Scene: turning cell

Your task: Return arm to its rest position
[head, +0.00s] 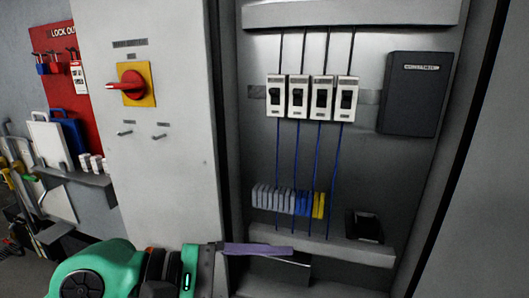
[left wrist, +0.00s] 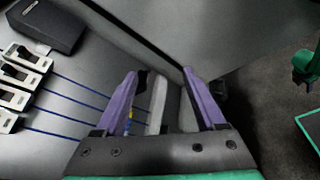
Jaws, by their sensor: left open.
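My left gripper (head: 293,256) comes in from the lower left of the head view on a green arm. It is in front of the lower part of the open cabinet, by the grey ledge (head: 330,246). In the left wrist view its two purple fingers (left wrist: 162,72) are spread apart with nothing held between them. A light bar-like edge shows behind the gap, and I cannot tell whether a finger touches it.
The cabinet holds several breakers (head: 298,98), a dark contactor box (head: 417,94), terminal blocks (head: 290,201) and a small black block (head: 364,226). A red rotary switch (head: 131,85) is on the door panel. A lockout board (head: 62,85) and shelf (head: 85,183) stand left.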

